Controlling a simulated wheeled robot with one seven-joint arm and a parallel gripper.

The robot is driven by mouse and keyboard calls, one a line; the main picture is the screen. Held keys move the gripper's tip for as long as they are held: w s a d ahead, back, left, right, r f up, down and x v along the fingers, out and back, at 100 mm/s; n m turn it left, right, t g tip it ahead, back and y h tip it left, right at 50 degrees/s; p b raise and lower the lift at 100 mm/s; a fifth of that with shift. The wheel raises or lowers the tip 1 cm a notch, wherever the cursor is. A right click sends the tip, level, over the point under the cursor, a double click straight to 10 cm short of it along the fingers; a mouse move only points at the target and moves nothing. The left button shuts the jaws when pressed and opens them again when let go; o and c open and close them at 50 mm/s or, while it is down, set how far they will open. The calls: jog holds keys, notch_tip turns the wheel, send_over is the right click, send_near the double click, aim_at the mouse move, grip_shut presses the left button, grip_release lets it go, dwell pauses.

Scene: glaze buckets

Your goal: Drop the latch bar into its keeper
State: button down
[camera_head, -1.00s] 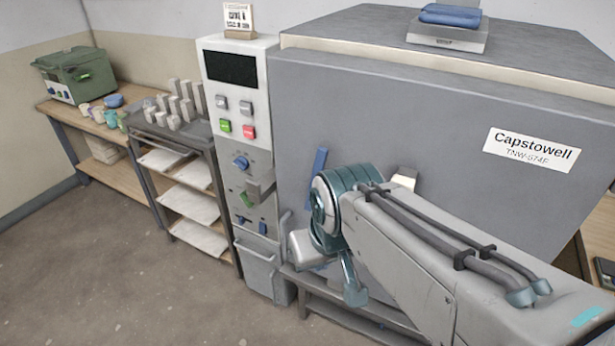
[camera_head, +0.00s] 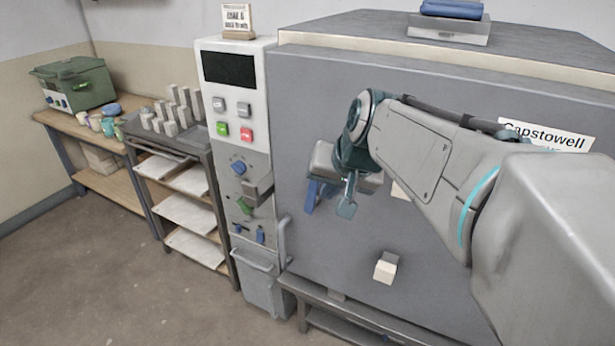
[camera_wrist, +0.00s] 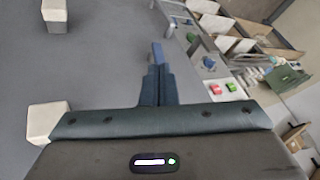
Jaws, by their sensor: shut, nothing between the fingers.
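I cannot make out the keeper for certain. A grey bracket (camera_head: 258,188) juts from the control panel left of the door.
Pale blocks (camera_head: 385,268) stick out from the door. The control panel (camera_head: 238,130) carries buttons and knobs. A rack with trays (camera_head: 190,210) and a bench with a green box (camera_head: 73,82) stand left. The floor in front is open.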

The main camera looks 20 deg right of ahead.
jog(key=w+d+r+m+t+b, duration=0.1)
jog(key=w+d+r+m, duration=0.1)
jog(key=w+d, duration=0.2)
jog(key=shift+w+d+m+t+b, duration=0.3)
jog(key=shift+w+d, duration=0.1)
jog(key=shift+d, duration=0.4)
jog(key=x, duration=1)
jog(key=shift+p, duration=0.3)
